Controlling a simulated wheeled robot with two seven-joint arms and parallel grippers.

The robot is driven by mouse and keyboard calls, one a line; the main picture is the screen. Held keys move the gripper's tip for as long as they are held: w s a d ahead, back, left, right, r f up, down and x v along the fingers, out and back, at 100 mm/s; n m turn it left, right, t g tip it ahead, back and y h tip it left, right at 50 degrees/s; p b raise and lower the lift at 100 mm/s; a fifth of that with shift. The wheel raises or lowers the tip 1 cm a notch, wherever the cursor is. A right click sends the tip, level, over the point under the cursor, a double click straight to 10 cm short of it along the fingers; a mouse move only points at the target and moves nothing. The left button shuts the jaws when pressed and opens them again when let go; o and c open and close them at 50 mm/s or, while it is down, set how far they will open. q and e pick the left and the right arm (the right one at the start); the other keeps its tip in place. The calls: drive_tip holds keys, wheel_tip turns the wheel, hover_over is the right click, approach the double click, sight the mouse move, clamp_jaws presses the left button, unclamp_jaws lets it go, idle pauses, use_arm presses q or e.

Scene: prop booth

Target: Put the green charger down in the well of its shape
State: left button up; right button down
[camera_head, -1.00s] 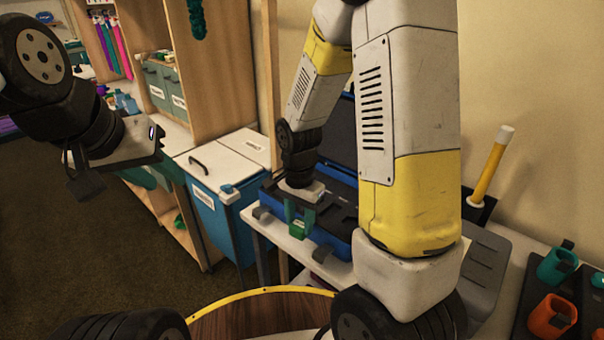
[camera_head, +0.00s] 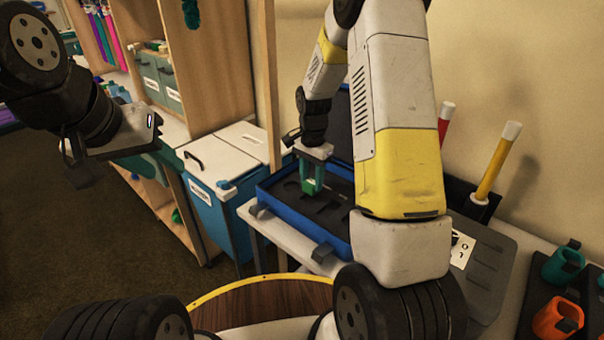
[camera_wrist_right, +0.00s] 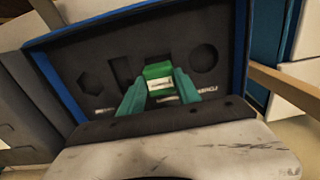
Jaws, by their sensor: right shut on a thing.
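The green charger (camera_head: 309,187) is a small green block; in the right wrist view (camera_wrist_right: 158,70) it shows a pale label. My right gripper (camera_head: 313,178) is shut on it and points down over the blue case (camera_head: 288,222). The case's dark foam (camera_wrist_right: 140,122) has a hexagonal well (camera_wrist_right: 89,82), a narrow rectangular well (camera_wrist_right: 122,70) and a round well (camera_wrist_right: 203,57). The charger and fingers hide part of the foam between the narrow and round wells. I cannot tell whether the charger touches the foam. My left gripper (camera_head: 82,173) is away to the left, its fingers unclear.
A blue bin with a white lid (camera_head: 208,205) stands left of the case. Red and yellow sticks (camera_head: 493,165) stand at the right wall. Teal and orange holders (camera_head: 558,318) lie at the far right. A wooden round top (camera_head: 265,303) is in front.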

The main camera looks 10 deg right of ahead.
sight(311, 181)
drive_tip(key=shift+f, duration=1.75)
drive_tip(key=shift+f, duration=0.15)
drive_tip(key=shift+f, duration=0.15)
drive_tip(key=c, duration=0.9)
unclamp_jaws()
drive_tip(key=shift+o, duration=0.2)
wheel_tip(311, 181, up, 12)
drive_tip(key=shift+r, duration=0.1)
drive_tip(key=s+a+r+n+t+y, duration=0.1)
drive_tip(key=s+r+n+t, duration=0.2)
drive_tip(key=s+r, duration=0.6)
drive_tip(key=s+a+r+n+t+y, duration=0.1)
drive_tip(key=s+r+n+t, duration=0.2)
drive_tip(key=s+r+n, duration=0.5)
drive_tip(key=s, duration=0.7)
drive_tip(key=shift+r, duration=0.35)
